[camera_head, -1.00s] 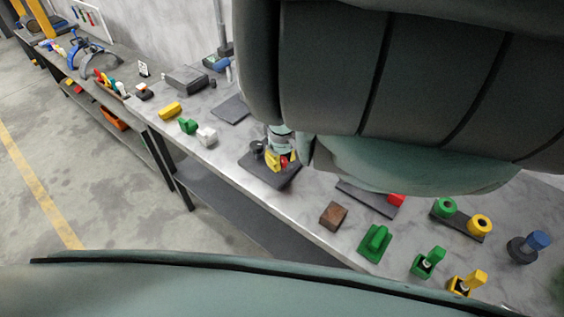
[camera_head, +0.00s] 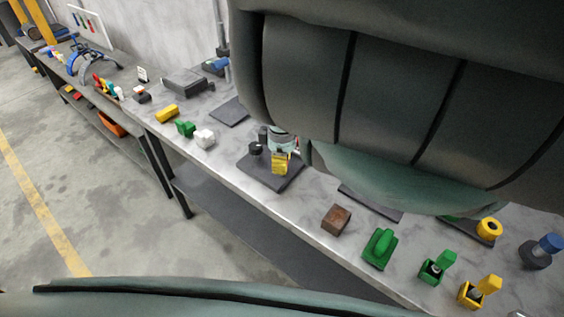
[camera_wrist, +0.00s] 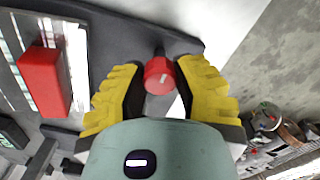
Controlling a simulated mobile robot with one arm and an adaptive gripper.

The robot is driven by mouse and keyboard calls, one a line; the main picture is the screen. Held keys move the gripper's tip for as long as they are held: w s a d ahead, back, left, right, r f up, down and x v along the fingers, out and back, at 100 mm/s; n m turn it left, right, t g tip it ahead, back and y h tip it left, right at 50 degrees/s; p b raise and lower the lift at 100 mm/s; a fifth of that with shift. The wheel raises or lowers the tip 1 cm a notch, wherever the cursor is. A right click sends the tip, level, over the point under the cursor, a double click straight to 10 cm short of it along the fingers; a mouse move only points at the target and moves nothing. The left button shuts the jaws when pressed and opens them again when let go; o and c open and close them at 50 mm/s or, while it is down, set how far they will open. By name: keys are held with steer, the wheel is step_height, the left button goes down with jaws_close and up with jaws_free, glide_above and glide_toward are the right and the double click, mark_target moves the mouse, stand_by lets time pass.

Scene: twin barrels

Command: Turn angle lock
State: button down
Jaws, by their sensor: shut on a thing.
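The angle lock appears to be the dark plate (camera_head: 262,177) under my gripper, with a black round post (camera_head: 255,148) on it. In the wrist view its dark grey base (camera_wrist: 110,35) carries a red round knob (camera_wrist: 159,76) with a white mark on its face. My gripper (camera_wrist: 160,78) has its yellow fingers on either side of this knob and is shut on it. In the head view my gripper (camera_head: 281,163) is over the plate; one yellow finger shows and the knob is hidden. My arm covers much of that view.
A red block (camera_wrist: 45,80) lies to the left in the wrist view. On the bench, a brown block (camera_head: 336,219), a green handle piece (camera_head: 379,248) and green and yellow fixtures stand to the right. White (camera_head: 204,138) and green blocks (camera_head: 186,128) stand left.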

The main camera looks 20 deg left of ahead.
stand_by(0.4)
steer(key=c, duration=0.6)
jaws_free()
step_height(320, 180, up, 7)
steer(key=shift+w+f, duration=0.15)
steer(key=shift+r, duration=0.35)
